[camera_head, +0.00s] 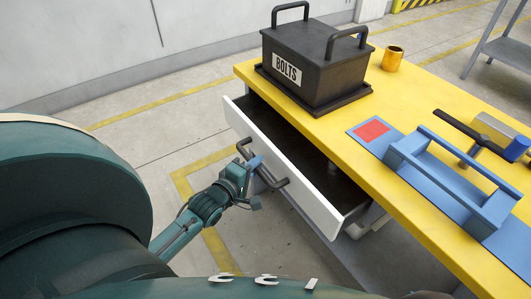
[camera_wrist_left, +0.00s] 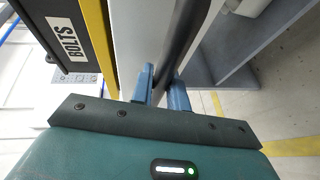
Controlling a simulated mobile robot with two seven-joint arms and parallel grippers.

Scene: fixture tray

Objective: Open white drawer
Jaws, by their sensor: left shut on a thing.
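The white drawer (camera_head: 302,182) under the yellow table is pulled out part way, and its dark inside shows. Its front carries a dark bar handle (camera_head: 272,181). My left gripper (camera_head: 255,164) is at the handle and shut on it, near the middle of the bar. In the left wrist view the handle (camera_wrist_left: 184,35) runs between the two blue fingers (camera_wrist_left: 163,92), close to the white drawer front (camera_wrist_left: 140,35). My right gripper is not seen.
The yellow table (camera_head: 340,137) bears a black box labelled BOLTS (camera_head: 313,68), a brass cup (camera_head: 392,58), a blue tray (camera_head: 440,185) and a hammer-like tool (camera_head: 475,135). Free floor lies left of the drawer. A grey shelf stands at the far right.

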